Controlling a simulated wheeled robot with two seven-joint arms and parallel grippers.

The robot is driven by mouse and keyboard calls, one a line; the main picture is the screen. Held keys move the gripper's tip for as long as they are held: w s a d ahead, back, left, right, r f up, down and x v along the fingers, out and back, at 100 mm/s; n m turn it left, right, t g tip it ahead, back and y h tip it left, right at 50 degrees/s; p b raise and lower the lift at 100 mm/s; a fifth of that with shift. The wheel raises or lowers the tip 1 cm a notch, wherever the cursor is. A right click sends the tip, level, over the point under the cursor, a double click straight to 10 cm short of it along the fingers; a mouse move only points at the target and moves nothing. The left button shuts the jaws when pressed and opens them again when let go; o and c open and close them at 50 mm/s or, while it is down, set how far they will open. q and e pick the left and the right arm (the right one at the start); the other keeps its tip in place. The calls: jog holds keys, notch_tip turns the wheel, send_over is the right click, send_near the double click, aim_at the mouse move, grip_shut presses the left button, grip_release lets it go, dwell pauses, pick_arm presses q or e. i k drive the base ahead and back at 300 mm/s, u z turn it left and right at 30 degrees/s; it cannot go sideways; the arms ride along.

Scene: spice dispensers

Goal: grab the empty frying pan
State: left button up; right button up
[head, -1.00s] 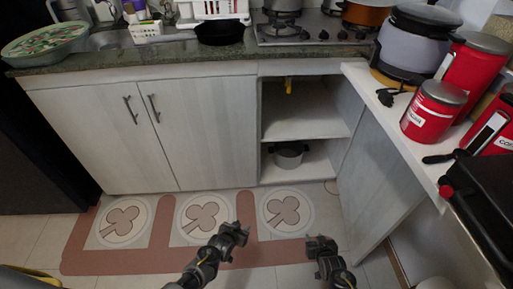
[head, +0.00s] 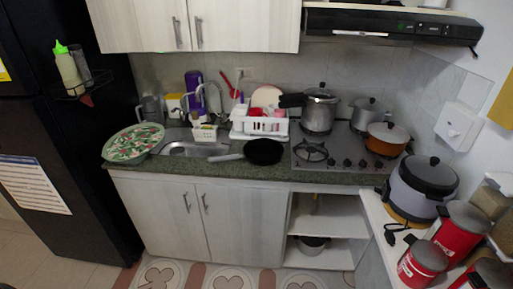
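The empty black frying pan (head: 264,152) rests on the green stone countertop, left of the stove. Its grey handle (head: 227,157) points left along the counter's front edge, in front of the sink. The pan looks empty inside. Neither of my grippers shows in the head view now.
A gas stove (head: 341,149) holds a pressure cooker (head: 318,111), a grey pot (head: 367,115) and an orange pot (head: 387,140). A white dish rack (head: 260,128) stands behind the pan. A side counter (head: 377,212) at right holds a rice cooker (head: 424,186) and red canisters. A patterned tray (head: 133,142) covers the left end.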

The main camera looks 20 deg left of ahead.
aim_at(259, 152)
jog(key=u, duration=0.9)
jog(key=i, duration=0.8)
jog(key=u, duration=0.85)
